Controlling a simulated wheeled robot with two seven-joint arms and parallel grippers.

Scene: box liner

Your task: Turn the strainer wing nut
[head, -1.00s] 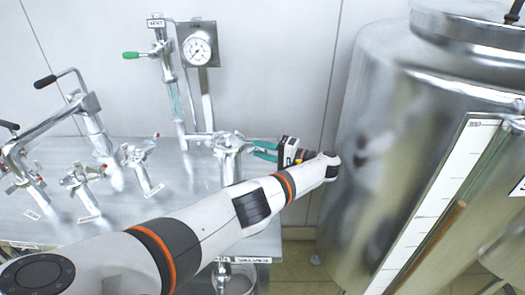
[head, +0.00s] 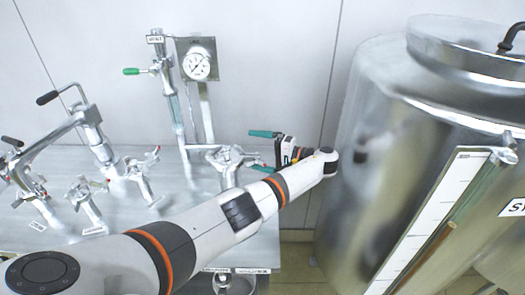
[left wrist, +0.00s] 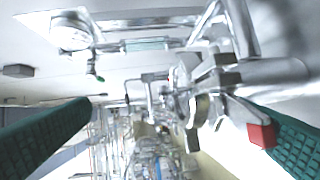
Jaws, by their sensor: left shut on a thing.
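The strainer (head: 230,172) is a metal fitting at the table's right side in the head view, with a winged top (head: 232,154). My left gripper (head: 263,151) is just right of it, with its two teal fingers spread apart. In the left wrist view the fingers (left wrist: 168,122) also stand wide apart, with no thing seen clamped between them. A metal wing with a red tip (left wrist: 261,135) overlaps the right-hand finger there; I cannot tell whether they touch. My arm hides the strainer's lower part. My right gripper is out of view.
A pressure gauge (head: 198,64) and a green-handled valve (head: 133,71) stand behind the strainer. Several red-tipped fittings and a black-handled pipe (head: 62,127) are at the left. A large steel tank (head: 385,130) stands close at the right.

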